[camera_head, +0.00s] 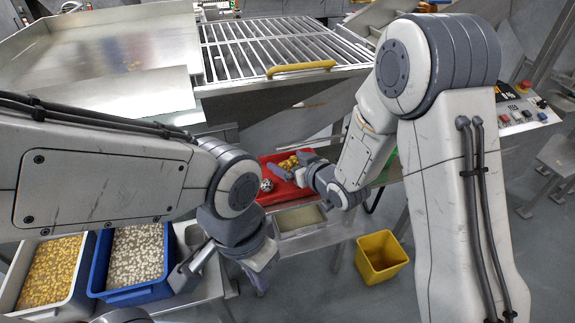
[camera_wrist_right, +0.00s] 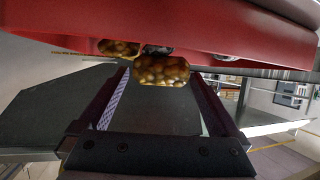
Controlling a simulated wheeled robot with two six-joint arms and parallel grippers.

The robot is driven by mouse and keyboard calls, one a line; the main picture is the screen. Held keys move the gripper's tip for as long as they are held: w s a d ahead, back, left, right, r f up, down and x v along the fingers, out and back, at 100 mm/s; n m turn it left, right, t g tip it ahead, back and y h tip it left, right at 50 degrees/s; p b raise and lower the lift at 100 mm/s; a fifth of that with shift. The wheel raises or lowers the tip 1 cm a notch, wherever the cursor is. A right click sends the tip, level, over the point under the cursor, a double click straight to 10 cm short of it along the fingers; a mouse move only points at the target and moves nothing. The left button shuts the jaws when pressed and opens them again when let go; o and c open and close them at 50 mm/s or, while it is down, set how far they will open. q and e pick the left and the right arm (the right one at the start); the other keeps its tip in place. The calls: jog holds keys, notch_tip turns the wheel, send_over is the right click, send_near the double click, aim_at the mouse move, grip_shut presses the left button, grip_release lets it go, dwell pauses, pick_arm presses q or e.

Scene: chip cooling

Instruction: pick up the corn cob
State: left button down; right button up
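A yellow, knobbly corn cob (camera_wrist_right: 162,71) is in the right wrist view, at the far end of my right gripper. It lies at the red tray (camera_wrist_right: 215,40), between the fingertips with small gaps showing. My right gripper (camera_wrist_right: 160,80) is open; I cannot tell whether either finger touches the cob. In the head view, yellow pieces (camera_head: 287,163) lie on the red tray (camera_head: 280,196) next to my right gripper (camera_head: 294,168), which partly hides them. My left gripper (camera_head: 226,274) is open and empty, low and left of the tray.
A second yellow piece (camera_wrist_right: 118,47) lies close by in the wrist view. A grey-white round item (camera_head: 267,185) is on the red tray. A metal pan (camera_head: 300,231) stands in front, a yellow bin (camera_head: 380,258) right. A blue crate (camera_head: 130,297) of pale pieces stands lower left.

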aim_at(289, 161)
jog(key=c, duration=1.2)
jog(key=shift+c, duration=0.2)
jog(key=shift+r, duration=0.1)
jog(key=shift+r, duration=0.6)
notch_tip(289, 161, up, 3)
jog(key=shift+f, duration=0.1)
jog(key=s+d+r, duration=0.6)
jog(key=d, duration=0.4)
jog(key=shift+r+p, duration=0.3)
jog(key=shift+r, duration=0.1)
